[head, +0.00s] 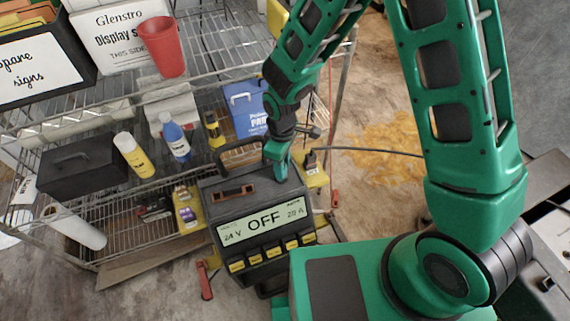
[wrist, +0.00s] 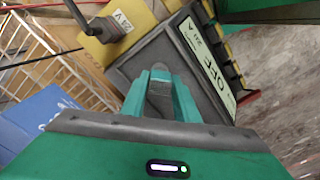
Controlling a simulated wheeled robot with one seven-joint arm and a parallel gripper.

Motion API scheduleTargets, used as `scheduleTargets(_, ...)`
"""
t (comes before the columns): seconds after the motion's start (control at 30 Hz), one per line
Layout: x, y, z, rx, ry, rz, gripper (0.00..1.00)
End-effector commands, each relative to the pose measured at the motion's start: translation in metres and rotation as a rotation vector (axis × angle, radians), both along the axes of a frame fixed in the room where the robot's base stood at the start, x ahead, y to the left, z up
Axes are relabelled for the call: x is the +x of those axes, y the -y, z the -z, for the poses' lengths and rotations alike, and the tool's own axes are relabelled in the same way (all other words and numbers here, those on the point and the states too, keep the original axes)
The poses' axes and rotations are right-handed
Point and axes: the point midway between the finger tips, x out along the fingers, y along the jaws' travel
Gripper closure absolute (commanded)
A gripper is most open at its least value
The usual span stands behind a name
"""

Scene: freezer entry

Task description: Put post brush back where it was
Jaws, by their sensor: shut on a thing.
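My gripper (head: 277,172) points down at the rear right of the top of a dark charger box (head: 262,196). In the wrist view its two green fingers (wrist: 160,80) are closed around a small grey piece (wrist: 159,92), which I take to be the post brush. Most of it is hidden by the fingers, and its bristles do not show. The fingertips are over or against the dark box top; I cannot tell whether the piece touches it. A brown-framed slot or holder (head: 233,193) lies on the box top, left of my gripper.
The charger's display (head: 263,223) reads OFF, above yellow buttons. A yellow part (head: 316,170) with a dark clamp or plug is right of the box, another yellow part (head: 188,212) left. Wire shelves behind hold a blue box (head: 246,108), bottles (head: 174,138) and a black toolbox (head: 84,170).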

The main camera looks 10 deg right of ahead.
Motion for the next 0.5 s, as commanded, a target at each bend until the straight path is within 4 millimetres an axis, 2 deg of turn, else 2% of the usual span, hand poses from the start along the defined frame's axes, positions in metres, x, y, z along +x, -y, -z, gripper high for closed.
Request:
scheduleTargets(0.33,0.0002,-0.0001,0.0031,0.001,0.000,0.000,1.00)
scheduleTargets(0.37,0.0003,-0.0002,0.0027,0.000,0.001,0.000,0.65)
scheduleTargets(0.4,0.0003,-0.0002,0.0026,0.000,0.001,0.000,0.56)
scheduleTargets(0.5,0.0003,-0.0001,0.0025,0.000,0.001,0.000,0.54)
